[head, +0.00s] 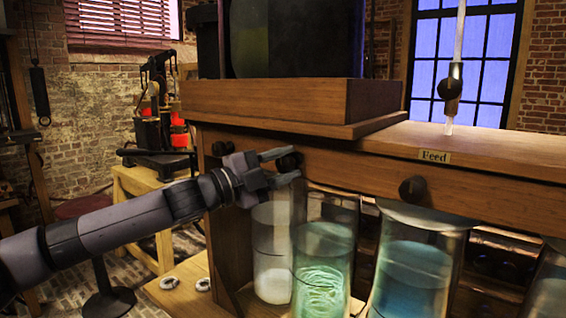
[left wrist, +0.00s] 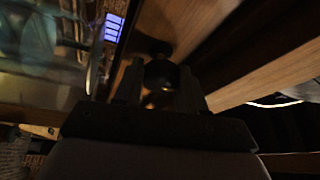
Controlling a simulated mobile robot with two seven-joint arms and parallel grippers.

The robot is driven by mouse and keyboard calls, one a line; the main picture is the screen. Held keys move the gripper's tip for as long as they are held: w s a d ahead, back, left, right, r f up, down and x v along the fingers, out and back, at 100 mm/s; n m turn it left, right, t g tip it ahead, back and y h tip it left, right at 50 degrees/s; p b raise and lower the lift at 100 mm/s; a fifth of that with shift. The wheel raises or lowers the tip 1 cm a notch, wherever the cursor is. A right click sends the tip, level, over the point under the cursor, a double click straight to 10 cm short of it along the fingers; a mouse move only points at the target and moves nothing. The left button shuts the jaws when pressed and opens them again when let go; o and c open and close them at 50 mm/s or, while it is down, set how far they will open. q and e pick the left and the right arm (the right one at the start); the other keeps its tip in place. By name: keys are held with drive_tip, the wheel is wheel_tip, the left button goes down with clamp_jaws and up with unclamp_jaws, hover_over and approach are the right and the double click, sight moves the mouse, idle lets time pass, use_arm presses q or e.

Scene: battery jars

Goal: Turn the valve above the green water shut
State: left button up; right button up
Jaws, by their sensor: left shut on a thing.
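A jar of green water (head: 322,265) stands under the wooden beam (head: 345,168) in the head view. A dark round valve knob (head: 289,161) sits on the beam's front, above and slightly left of that jar. My left gripper (head: 294,163) reaches it from the left and is shut on it, one finger above and one below. In the left wrist view the knob (left wrist: 161,75) is dark between the two fingers (left wrist: 160,95). The knob's turn angle cannot be told. My right gripper is not in view.
Another dark knob (head: 413,188) sits right on the beam, above the blue-water jar (head: 412,265). A knob (head: 222,148) is at the left end. A pale jar (head: 272,255) stands left of the green one. A "Feed" label (head: 434,156) is below a glass tube.

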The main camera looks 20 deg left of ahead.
use_arm(q)
drive_tip(key=shift+r+m, duration=0.1)
drive_tip(key=shift+m, duration=0.7)
drive_tip(key=shift+d+g, duration=0.1)
drive_tip(key=shift+g, duration=0.3)
drive_tip(key=o, duration=1)
drive_tip(key=shift+s+a, duration=0.15)
drive_tip(key=shift+a, duration=0.05)
drive_tip(key=v, duration=0.6)
drive_tip(key=shift+s+b, duration=0.3)
drive_tip(key=shift+b, duration=0.15)
drive_tip(key=shift+a, duration=0.1)
